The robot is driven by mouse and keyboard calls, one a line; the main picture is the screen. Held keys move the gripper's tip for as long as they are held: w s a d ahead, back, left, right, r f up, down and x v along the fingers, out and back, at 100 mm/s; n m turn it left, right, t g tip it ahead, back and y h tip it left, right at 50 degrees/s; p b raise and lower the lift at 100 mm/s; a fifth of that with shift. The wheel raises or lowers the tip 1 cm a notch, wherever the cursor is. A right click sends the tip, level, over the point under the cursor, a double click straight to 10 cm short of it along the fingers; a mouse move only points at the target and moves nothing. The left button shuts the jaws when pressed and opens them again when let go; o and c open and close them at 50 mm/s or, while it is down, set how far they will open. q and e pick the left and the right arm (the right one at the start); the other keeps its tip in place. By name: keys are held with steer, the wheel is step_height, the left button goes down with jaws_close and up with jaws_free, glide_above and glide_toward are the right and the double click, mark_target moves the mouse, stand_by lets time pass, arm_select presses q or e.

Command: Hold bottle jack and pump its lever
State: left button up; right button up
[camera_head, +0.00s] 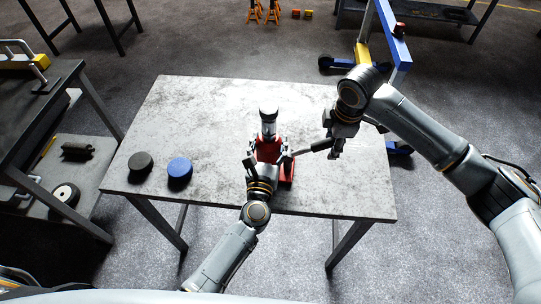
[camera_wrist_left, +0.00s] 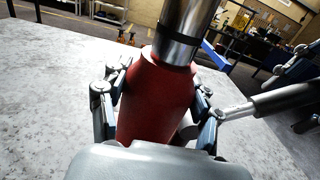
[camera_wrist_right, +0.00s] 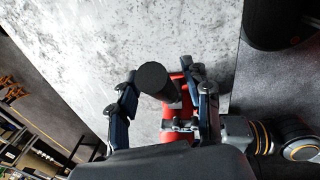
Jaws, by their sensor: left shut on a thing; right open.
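The bottle jack (camera_head: 268,150) stands upright on the grey table, with a red body, a chrome ram and a red base. Its red body (camera_wrist_left: 158,100) fills the middle of the left wrist view. My left gripper (camera_head: 266,163) is shut around the body from the front. The lever (camera_head: 312,149) sticks out to the right of the jack, with a dark handle. My right gripper (camera_head: 334,146) is open at the lever's outer end. In the right wrist view the dark handle end (camera_wrist_right: 152,78) shows between the spread fingers; contact cannot be told.
A black disc (camera_head: 140,161) and a blue disc (camera_head: 179,168) lie on the table (camera_head: 200,110) left of the jack. The table's back and right front are bare. A dark workbench (camera_head: 40,110) stands at the left. A blue and yellow frame (camera_head: 388,30) stands behind my right arm.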

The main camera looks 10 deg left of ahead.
step_height(320, 180, up, 12)
steer(key=s, duration=0.1)
steer(key=shift+s+d+f, duration=0.2)
steer(key=shift+s+f, duration=0.05)
steer(key=shift+s, duration=0.15)
stand_by(0.4)
